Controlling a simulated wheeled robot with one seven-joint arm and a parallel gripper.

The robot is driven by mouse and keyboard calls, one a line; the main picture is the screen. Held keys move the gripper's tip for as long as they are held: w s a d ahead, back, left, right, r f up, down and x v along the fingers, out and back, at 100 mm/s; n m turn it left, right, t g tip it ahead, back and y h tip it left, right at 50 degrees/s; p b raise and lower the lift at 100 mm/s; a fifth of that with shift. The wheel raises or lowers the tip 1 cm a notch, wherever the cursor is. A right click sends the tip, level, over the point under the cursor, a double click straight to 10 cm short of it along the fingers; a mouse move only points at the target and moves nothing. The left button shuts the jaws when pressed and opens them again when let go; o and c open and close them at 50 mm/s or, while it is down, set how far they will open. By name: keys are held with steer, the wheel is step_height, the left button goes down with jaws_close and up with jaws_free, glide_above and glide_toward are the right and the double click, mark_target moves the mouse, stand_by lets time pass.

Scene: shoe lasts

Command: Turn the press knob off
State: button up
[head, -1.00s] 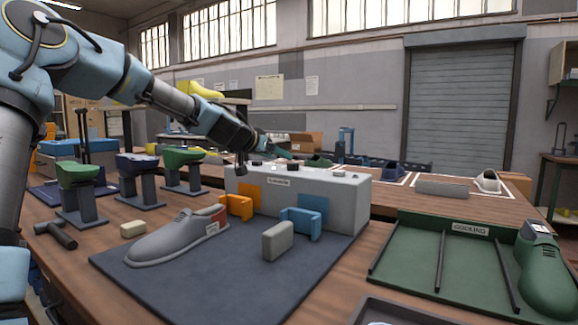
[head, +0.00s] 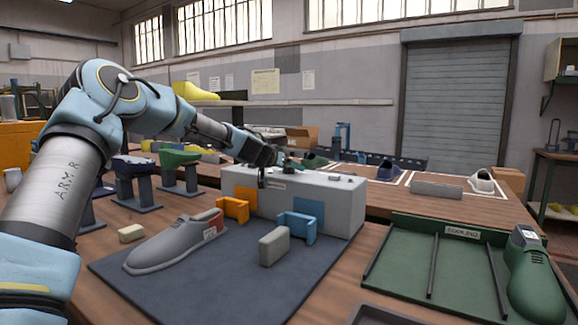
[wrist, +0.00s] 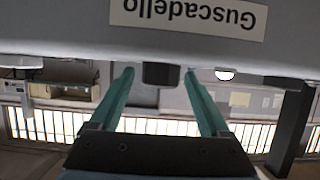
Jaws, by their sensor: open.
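The press (head: 290,203) is a long grey box with orange and blue pads on its front, at the back of the dark mat. Its label is hard to read in the head view; in the wrist view the front of the press (wrist: 60,25) shows upside down with the label "Guscadello". A dark blocky knob (wrist: 161,73) juts from its edge. My gripper (wrist: 159,82) is open, its two teal fingers on either side of the knob with gaps visible. In the head view my gripper (head: 284,160) is at the press's top left, where my wrist partly hides it.
A grey shoe (head: 178,243) lies on the dark mat (head: 215,300), before orange and blue brackets. Green and blue lasts on stands (head: 180,170) are at left. A green cooling tray (head: 400,270) with a green shoe is at right. A dark post (wrist: 290,125) stands beside my fingers.

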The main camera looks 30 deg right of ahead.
steer(key=shift+c, duration=0.2)
jaws_close()
stand_by(0.4)
